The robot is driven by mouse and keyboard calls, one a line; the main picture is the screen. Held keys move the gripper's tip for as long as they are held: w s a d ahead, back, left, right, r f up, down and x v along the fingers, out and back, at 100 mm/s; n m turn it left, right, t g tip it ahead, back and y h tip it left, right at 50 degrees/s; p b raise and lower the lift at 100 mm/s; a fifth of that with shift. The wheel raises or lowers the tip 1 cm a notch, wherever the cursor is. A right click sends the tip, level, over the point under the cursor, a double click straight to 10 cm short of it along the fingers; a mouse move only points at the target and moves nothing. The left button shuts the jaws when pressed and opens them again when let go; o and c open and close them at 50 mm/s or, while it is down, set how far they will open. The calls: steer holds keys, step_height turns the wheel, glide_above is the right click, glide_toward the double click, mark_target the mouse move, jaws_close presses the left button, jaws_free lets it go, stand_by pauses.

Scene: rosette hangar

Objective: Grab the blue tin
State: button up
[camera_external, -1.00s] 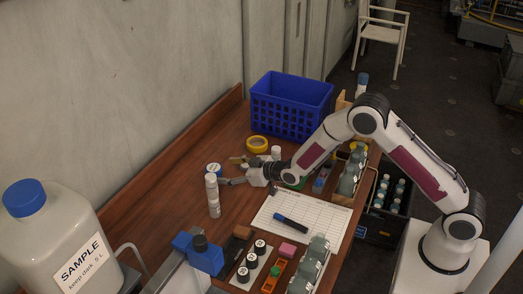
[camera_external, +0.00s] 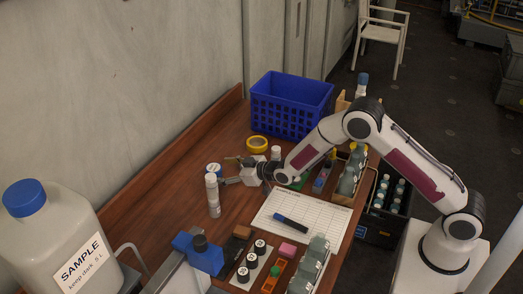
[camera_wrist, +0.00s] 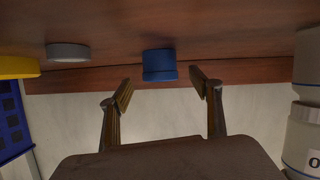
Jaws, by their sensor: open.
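A white bottle (camera_external: 213,197) stands close in front of the tin; white containers (camera_wrist: 304,140) show at right in the wrist view. Yellow tape (camera_external: 257,144) and a blue crate (camera_external: 290,105) are behind. A grey round thing (camera_wrist: 68,52) lies left of the tin in the wrist view.

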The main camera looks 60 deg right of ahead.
mark_target(213, 170)
steer(key=shift+w, duration=0.15)
steer(key=shift+x, duration=2.4)
steer(key=shift+w, duration=0.1)
steer(key=c, duration=1.3)
